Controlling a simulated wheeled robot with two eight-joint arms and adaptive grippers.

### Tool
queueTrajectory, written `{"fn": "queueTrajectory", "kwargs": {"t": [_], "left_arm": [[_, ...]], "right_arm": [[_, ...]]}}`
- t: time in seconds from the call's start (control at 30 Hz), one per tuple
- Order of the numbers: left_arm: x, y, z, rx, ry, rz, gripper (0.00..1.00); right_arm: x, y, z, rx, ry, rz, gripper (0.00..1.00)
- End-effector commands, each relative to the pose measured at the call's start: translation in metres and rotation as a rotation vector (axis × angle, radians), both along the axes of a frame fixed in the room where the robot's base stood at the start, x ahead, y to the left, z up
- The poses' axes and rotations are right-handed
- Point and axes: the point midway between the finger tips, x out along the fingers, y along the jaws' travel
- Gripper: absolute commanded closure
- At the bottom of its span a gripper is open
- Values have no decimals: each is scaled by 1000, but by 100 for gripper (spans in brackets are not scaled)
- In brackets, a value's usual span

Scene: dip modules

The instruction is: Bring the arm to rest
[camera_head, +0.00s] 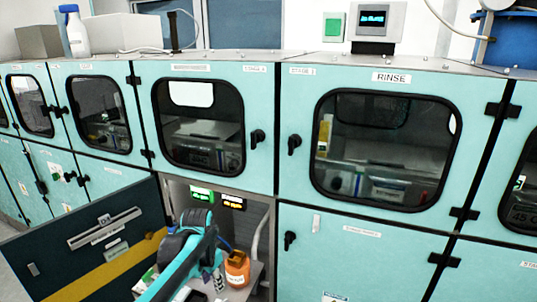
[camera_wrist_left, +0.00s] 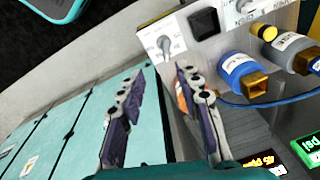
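My left arm (camera_head: 190,250) reaches into the open lower compartment in the head view. Its teal link and dark wrist show there, but the fingertips are hidden. In the left wrist view my left gripper (camera_wrist_left: 160,82) has its two dark fingers apart, with nothing held between them. Behind them are teal panels and part of a grey unit with knobs. My right gripper is in neither view.
The dark open door (camera_head: 60,250) with a yellow stripe stands left of my left arm. An orange bottle (camera_head: 237,268) is close to its right. Closed cabinet doors (camera_head: 375,265) stand at right.

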Motion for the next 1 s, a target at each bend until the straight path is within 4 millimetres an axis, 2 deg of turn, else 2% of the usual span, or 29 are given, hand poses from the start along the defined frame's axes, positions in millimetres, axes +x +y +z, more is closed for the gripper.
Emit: {"fn": "queueTrajectory", "kwargs": {"t": [0.03, 0.1, 0.27, 0.4, 0.6, 0.8, 1.0], "left_arm": [[-19, 0, 12, -6, -34, 39, 66], [-40, 1, 25, -17, -83, 97, 66], [-90, 2, 42, -53, -195, 226, 66], [-133, 2, 45, -96, -292, 338, 66], [-181, 3, 33, -165, -408, 471, 66], [-202, 3, 21, -208, -469, 539, 66], [-204, 3, 19, -217, -479, 551, 66]], "right_arm": [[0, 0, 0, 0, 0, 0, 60], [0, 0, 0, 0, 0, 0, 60], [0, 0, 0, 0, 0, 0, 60], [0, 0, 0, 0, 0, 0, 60], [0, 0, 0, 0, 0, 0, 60], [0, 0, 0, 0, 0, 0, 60], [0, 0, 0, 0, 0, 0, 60]]}}
